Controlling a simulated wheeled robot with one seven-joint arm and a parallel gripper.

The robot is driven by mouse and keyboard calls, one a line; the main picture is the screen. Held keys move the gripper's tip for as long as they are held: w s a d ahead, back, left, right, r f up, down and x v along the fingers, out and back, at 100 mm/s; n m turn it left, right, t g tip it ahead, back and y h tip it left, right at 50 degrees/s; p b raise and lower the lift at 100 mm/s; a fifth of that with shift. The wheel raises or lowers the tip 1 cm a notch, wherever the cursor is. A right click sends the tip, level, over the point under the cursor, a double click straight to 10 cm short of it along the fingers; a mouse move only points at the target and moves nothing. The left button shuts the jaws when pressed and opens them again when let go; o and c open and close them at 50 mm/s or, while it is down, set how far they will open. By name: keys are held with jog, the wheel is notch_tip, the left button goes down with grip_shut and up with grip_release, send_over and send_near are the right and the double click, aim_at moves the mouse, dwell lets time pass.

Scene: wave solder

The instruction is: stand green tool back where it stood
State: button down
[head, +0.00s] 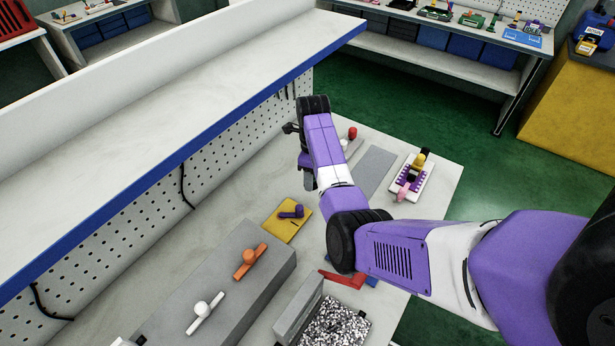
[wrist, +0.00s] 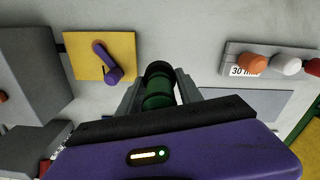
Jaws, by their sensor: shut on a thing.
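My gripper (wrist: 158,90) is shut on the green tool (wrist: 158,100), a dark green rounded piece with a black top, seen between the two grey fingers in the wrist view. Pale bench surface shows around it. Whether its lower end touches the bench cannot be told. The plate also shows in the head view (head: 277,226).
A rail labelled "30" with orange (wrist: 251,62), white (wrist: 286,64) and red (wrist: 314,67) knobs lies right of the gripper. A pegboard (head: 215,155) and shelf (head: 190,110) stand at left.

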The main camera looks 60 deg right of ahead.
aim_at(311, 198)
jog(key=shift+f+b, duration=2)
jog(key=shift+f, duration=1)
jog(key=shift+f+b, duration=0.3)
jog(key=shift+f, duration=0.15)
jog(key=c, duration=0.7)
grip_release()
jog(key=shift+r+b, duration=0.4)
jog(key=shift+r, duration=3.5)
